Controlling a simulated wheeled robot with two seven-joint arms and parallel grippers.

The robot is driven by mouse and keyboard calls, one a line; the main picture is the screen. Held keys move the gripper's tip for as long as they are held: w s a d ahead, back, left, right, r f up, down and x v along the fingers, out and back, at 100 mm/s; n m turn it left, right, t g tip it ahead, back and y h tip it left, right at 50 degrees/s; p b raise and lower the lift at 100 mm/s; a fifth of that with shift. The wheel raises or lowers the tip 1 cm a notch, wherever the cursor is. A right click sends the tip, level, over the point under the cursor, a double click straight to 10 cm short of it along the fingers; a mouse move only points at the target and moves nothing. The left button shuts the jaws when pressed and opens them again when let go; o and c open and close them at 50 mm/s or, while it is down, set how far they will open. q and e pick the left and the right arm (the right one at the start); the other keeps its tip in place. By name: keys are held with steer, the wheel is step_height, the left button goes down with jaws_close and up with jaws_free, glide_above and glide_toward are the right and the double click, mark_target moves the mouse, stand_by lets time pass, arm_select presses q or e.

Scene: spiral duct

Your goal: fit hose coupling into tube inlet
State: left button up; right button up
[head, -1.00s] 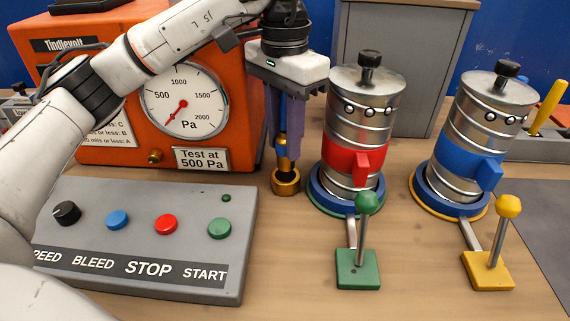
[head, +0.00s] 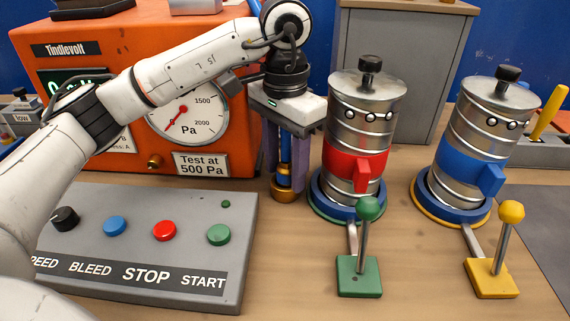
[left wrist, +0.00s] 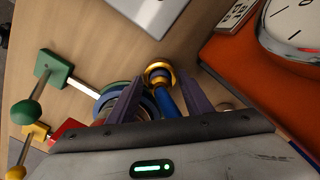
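A brass coupling (head: 284,193) with a blue upper part stands on the table between the orange gauge box and the red-banded canister. My left gripper (head: 284,180) points down over it, its purple fingers on either side. In the left wrist view the coupling's brass ring (left wrist: 158,70) lies near the fingertips (left wrist: 160,85), and a gap shows between the left finger and the blue part. The gripper looks open around the coupling. The red-banded canister (head: 357,165) with a red side block stands close to the right. I cannot tell which opening is the tube inlet. My right gripper is out of view.
A blue-banded canister (head: 466,155) stands farther right. Green (head: 360,275) and yellow (head: 490,278) levers stand in front of the canisters. A grey button panel (head: 140,245) lies front left. The orange gauge box (head: 225,75) is behind. Bare table lies between panel and green lever.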

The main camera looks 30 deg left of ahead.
mark_target(285, 161)
arm_select(q)
steer(key=shift+r, duration=0.65)
step_height(285, 161, up, 11)
steer(key=p, duration=0.2)
steer(key=shift+p, duration=0.3)
